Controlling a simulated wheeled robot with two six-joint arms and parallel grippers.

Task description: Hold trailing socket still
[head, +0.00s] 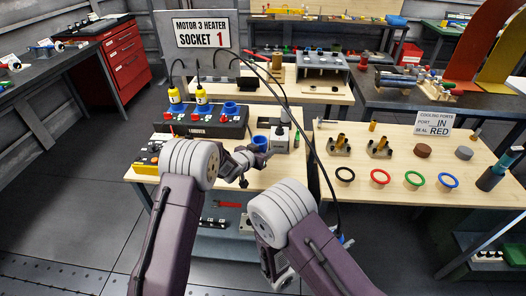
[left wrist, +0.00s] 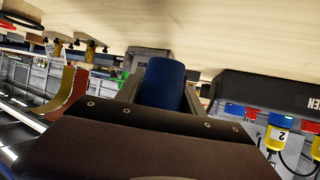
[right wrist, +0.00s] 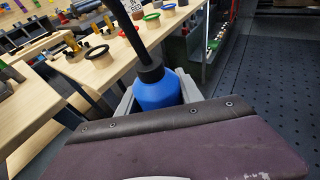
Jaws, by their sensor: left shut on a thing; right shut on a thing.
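A blue cylindrical socket (left wrist: 165,84) stands between the fingers of my left gripper (left wrist: 158,100), which is shut on it. In the head view my left gripper (head: 256,158) is over the front of the middle bench, with the blue socket (head: 262,143) at its tips. My right gripper (right wrist: 158,98) is shut on a blue plug (right wrist: 157,92) with a black collar and black cable. Plug and socket are apart.
A black box (head: 215,122) with yellow plugs (head: 202,98) stands on the middle bench. A sign (head: 202,30) reads "Motor 3 heater socket 1". Black cables (head: 310,130) arch down to the right. The right bench (head: 330,198) holds several coloured rings. Open floor lies left.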

